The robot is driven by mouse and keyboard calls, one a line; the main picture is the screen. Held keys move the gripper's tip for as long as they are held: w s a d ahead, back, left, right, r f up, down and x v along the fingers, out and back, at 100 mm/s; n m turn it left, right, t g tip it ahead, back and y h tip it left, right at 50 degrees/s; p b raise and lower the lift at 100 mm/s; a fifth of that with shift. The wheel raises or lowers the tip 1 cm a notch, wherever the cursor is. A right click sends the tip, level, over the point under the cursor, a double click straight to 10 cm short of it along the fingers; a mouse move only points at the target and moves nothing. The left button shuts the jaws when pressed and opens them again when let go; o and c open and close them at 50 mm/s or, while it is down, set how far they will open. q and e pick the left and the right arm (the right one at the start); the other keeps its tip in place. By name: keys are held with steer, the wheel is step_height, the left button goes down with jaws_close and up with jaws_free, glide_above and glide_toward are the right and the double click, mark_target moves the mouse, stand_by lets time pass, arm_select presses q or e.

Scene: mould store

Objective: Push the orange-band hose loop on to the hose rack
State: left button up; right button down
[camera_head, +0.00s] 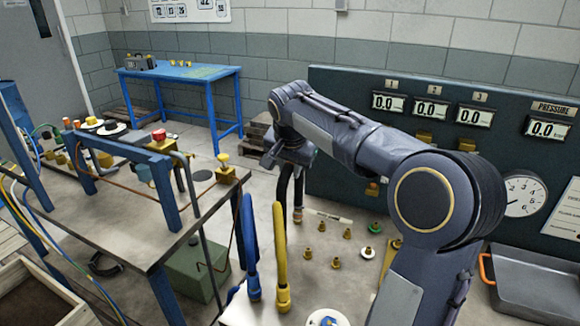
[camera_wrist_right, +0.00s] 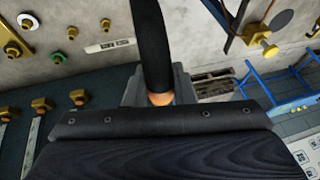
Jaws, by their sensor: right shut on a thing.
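My right gripper (camera_head: 288,152) is in the middle of the head view, above the grey bench top. It is shut on a black hose loop (camera_head: 285,186), which hangs down from it. In the right wrist view the black hose (camera_wrist_right: 152,45) runs up from between the fingers, with an orange band (camera_wrist_right: 160,98) close to the jaws. An orange-red and metal end shows low on the hose in the head view. I cannot make out a hose rack for certain in either view. My left gripper is not in view.
A blue hose (camera_head: 250,245) and a yellow hose (camera_head: 281,255) stand at the bench's near left edge. Several brass fittings (camera_head: 308,253) stick up from the bench top. A panel with displays (camera_head: 345,100) stands behind. A steel table (camera_head: 130,215) is at left.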

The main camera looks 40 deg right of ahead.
steer(key=shift+f, duration=0.35)
stand_by(0.6)
steer(key=c, duration=1.1)
jaws_free()
steer(key=shift+c, duration=0.2)
steer(key=v, duration=0.8)
steer(key=shift+f, duration=0.1)
steer(key=s+a+f+n+y+p, duration=0.1)
steer(key=s+a+f+n+y, duration=0.2)
steer(key=s+a+f+n, duration=0.2)
steer(key=s+a+f+n+t+y+p, duration=0.1)
steer(key=s+a+f+n+y+p, duration=0.1)
steer(key=s+a+f+n, duration=0.4)
steer(key=s+a+f+y, duration=0.1)
steer(key=s+a+f, duration=0.3)
steer(key=s+a, duration=0.4)
steer(key=shift+s+t+y, duration=0.3)
steer(key=shift+s+y, duration=0.1)
steer(key=shift+s, duration=1.65)
